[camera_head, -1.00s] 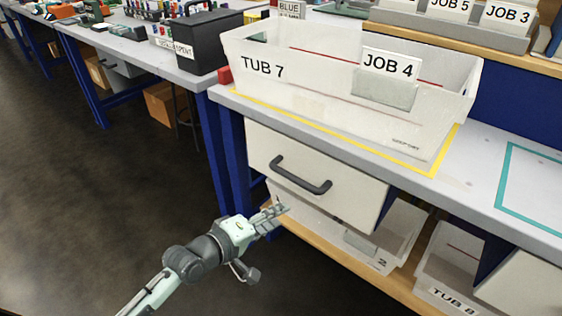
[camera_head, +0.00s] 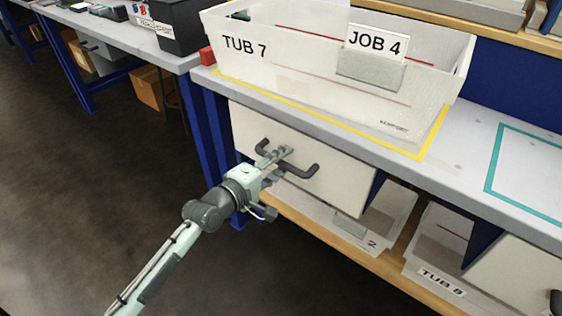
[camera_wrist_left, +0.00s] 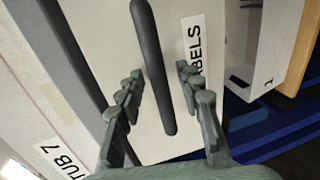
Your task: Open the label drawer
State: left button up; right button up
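The label drawer (camera_head: 335,185) is a white front under the bench top, flush with its housing as far as I can see. In the left wrist view its front (camera_wrist_left: 160,95) carries a label (camera_wrist_left: 193,50) ending in "BELS". Its dark bar handle (camera_head: 310,171) shows in the head view, and the handle (camera_wrist_left: 153,65) runs lengthwise in the left wrist view. My left gripper (camera_head: 280,160) is at the handle. In the left wrist view its fingers (camera_wrist_left: 160,88) are open, one on each side of the bar, with gaps to it. My right gripper is not in view.
A white tub marked TUB 7 (camera_head: 290,65) with a JOB 4 card stands on the bench (camera_head: 470,160) above the drawer. More tubs (camera_head: 440,270) sit on the low wooden shelf (camera_head: 330,238). The floor (camera_head: 90,210) in front is clear.

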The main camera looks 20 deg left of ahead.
pick_arm(q)
grip_shut()
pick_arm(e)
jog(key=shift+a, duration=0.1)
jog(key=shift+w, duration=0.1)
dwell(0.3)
pick_arm(q)
jog(key=shift+a, duration=0.1)
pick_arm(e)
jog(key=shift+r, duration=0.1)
